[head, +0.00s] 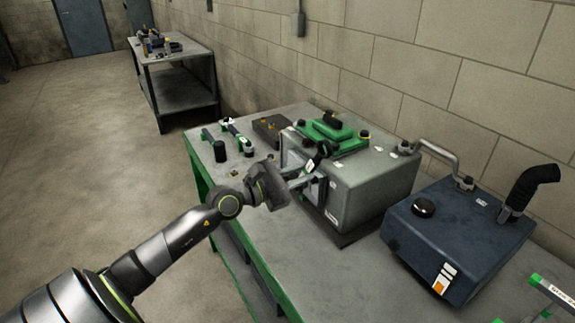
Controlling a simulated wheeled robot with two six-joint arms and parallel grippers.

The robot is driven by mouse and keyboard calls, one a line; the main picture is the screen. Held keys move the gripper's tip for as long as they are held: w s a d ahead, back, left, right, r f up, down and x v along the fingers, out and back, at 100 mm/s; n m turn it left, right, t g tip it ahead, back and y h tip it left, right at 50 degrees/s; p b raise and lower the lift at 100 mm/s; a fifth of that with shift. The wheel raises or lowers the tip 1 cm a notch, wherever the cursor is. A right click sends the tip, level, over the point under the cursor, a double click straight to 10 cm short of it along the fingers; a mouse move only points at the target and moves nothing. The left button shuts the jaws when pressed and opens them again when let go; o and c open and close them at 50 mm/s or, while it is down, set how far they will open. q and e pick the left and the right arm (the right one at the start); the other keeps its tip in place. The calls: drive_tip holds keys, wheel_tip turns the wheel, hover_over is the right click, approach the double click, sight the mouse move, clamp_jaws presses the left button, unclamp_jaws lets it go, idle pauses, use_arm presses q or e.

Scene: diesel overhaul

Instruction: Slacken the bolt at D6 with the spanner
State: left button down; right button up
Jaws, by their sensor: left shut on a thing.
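My left gripper (302,180) comes in from the left and is at the near left face of the grey engine block (378,190). It is shut on a dark tool, which looks like the spanner (324,149). The tool's dark head shows above the fingers, close to the block's upper edge. I cannot tell whether it touches a bolt. The bolt at D6 cannot be made out; the gripper and tool cover part of that face. My right gripper is not in view.
A blue tank (455,240) with a black elbow hose (530,185) stands to the right. Another bench (185,90) stands farther back.

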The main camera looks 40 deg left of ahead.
sight(305, 172)
use_arm(q)
drive_tip(key=x, duration=0.3)
drive_tip(key=shift+d, duration=0.15)
drive_tip(key=shift+w+f, duration=0.2)
drive_tip(key=shift+s+r, duration=0.1)
drive_tip(key=shift+s, duration=0.1)
drive_tip(key=shift+r, duration=0.1)
drive_tip(key=shift+w, duration=0.1)
drive_tip(key=shift+x, duration=1.1)
